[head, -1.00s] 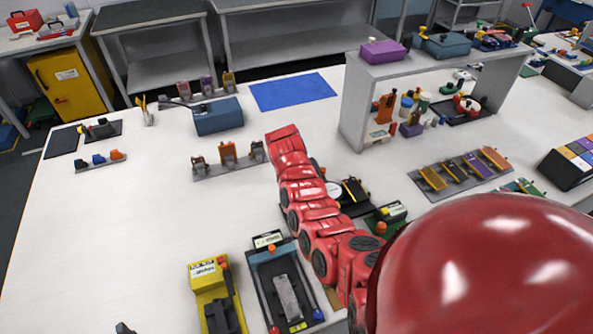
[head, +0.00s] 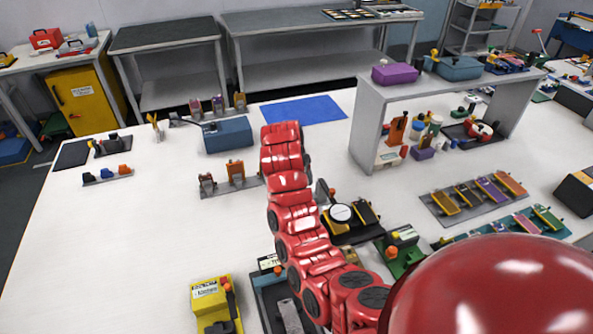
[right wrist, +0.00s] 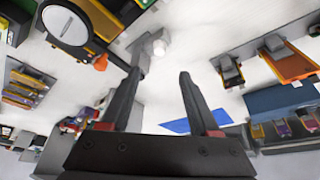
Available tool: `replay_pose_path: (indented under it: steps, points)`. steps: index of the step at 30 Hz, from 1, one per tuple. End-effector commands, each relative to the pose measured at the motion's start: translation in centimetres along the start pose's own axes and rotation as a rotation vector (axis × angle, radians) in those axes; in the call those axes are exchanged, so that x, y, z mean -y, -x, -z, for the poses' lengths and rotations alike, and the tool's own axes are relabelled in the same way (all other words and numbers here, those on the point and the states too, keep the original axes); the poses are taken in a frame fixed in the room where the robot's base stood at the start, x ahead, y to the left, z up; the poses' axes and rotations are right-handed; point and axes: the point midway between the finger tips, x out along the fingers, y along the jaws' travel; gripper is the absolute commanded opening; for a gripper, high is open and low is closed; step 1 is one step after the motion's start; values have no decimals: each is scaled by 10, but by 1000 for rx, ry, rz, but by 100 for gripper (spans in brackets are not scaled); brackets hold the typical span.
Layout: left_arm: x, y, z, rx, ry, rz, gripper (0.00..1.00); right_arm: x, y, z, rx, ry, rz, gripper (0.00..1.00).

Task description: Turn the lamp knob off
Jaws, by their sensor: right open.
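My right gripper (right wrist: 160,80) is open, its two dark fingers apart with nothing held between them. In the head view, my red right arm hides the gripper and this spot. A white round disc on a black base (head: 341,212) lies right of the arm and also shows in the wrist view (right wrist: 66,25). My left gripper is out of view.
Orange clamps on a grey plate (head: 236,173) stand left of my arm. A blue box (head: 228,135) and blue mat (head: 304,110) lie behind. A grey shelf (head: 365,125) stands right. Yellow device (head: 212,300) is in front.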

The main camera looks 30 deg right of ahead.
Motion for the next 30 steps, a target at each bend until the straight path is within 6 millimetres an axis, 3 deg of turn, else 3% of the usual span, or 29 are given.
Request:
replay_pose_path:
  steps: [1, 3, 10, 30]
  points:
    - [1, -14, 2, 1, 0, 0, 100, 0, 17, 3, 1, -2, 2, 62]
    - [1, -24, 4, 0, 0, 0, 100, 0, 29, 3, 3, 0, 3, 62]
    - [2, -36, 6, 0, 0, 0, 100, 0, 51, 1, 2, 0, 0, 62]
    - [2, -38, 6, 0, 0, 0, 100, 0, 58, 0, 1, 0, -1, 62]
